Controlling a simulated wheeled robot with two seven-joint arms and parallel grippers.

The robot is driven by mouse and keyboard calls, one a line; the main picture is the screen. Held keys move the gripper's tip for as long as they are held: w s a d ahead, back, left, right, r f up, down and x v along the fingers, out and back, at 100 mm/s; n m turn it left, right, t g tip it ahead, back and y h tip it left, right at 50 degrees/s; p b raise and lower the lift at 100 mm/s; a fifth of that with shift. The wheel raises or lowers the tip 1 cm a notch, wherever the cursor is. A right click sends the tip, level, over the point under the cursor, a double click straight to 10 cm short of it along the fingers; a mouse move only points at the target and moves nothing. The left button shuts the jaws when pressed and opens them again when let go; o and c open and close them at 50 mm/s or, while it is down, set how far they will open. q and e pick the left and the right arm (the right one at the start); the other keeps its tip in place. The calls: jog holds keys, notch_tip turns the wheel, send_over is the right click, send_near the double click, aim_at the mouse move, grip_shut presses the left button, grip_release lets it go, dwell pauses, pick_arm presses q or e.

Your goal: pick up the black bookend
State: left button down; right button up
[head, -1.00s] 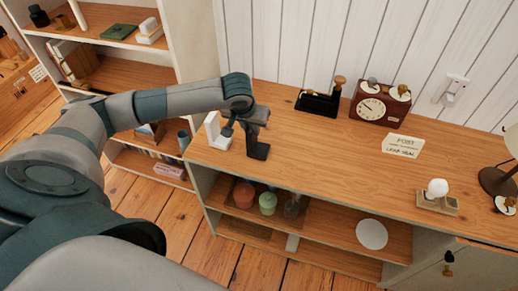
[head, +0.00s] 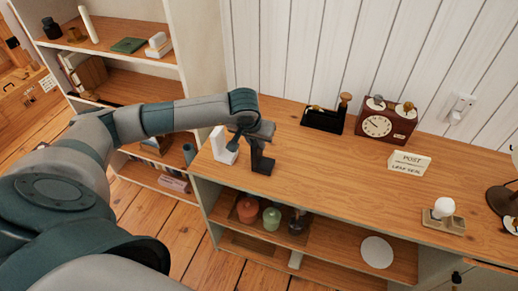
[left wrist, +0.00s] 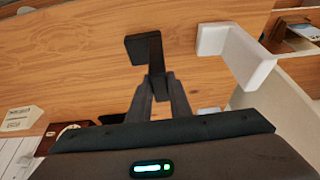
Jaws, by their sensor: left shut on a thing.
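The black bookend (head: 262,160) is at the left end of the wooden top of the low cabinet (head: 330,185). My left gripper (head: 258,141) reaches over it from above and is shut on its upright plate. In the left wrist view the bookend (left wrist: 140,50) shows its flat foot beyond the fingertips of my left gripper (left wrist: 157,80), which pinch the plate. I cannot tell whether its foot touches the top. A white bookend (head: 223,147) stands just to its left in the head view, apart from it. My right gripper is not in view.
A black tape-dispenser-like object (head: 326,116), a brown clock (head: 385,123), a small sign (head: 409,163) and a white-knobbed stand (head: 443,216) are on the top. A tall shelf (head: 200,55) stands at left. The top's middle is clear.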

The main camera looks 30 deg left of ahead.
pick_arm(q)
jog(key=shift+w+r, duration=0.1)
jog(key=shift+r, duration=0.15)
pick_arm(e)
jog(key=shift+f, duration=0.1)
